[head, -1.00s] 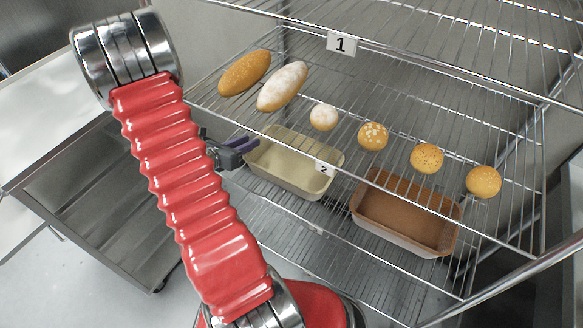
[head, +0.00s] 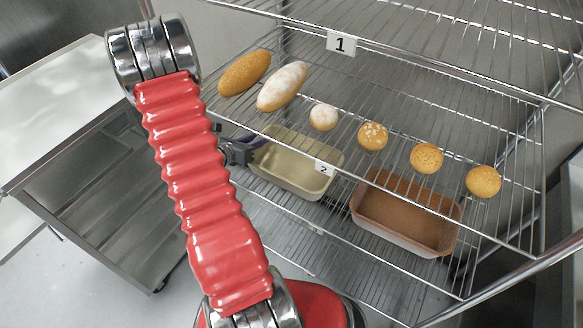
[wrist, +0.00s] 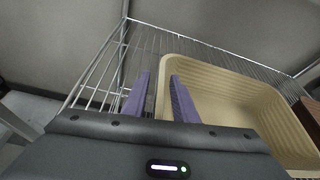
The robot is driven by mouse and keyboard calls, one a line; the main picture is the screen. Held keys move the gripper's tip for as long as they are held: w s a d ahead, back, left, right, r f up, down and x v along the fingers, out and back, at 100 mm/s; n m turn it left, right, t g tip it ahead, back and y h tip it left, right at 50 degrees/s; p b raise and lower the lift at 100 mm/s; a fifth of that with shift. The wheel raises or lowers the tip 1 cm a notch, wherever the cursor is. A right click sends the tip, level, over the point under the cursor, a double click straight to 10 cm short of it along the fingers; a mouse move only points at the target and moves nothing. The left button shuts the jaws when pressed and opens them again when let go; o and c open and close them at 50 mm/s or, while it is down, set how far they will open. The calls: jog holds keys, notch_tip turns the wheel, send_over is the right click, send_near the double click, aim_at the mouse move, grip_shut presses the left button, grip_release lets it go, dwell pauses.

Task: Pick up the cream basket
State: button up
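The cream basket (head: 296,172) is a rectangular tub on the rack's lower shelf, behind the front rail with tag 2. It stands upright and also shows in the wrist view (wrist: 225,92). My gripper (head: 256,141) is at the basket's left end in the head view, partly hidden by the upper shelf wires. In the wrist view its two purple fingers (wrist: 160,76) are apart, with the basket's near wall between them. One finger is outside the wall and the other over the inside. A gap shows beside the wall, so the gripper is not closed on it.
A brown basket (head: 405,213) stands just right of the cream one on the same shelf. Several loaves and buns, such as a floured loaf (head: 282,87), lie on the wire shelf above. A steel table (head: 60,115) stands at the left.

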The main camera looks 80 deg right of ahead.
jog(key=shift+c, duration=0.5)
grip_shut()
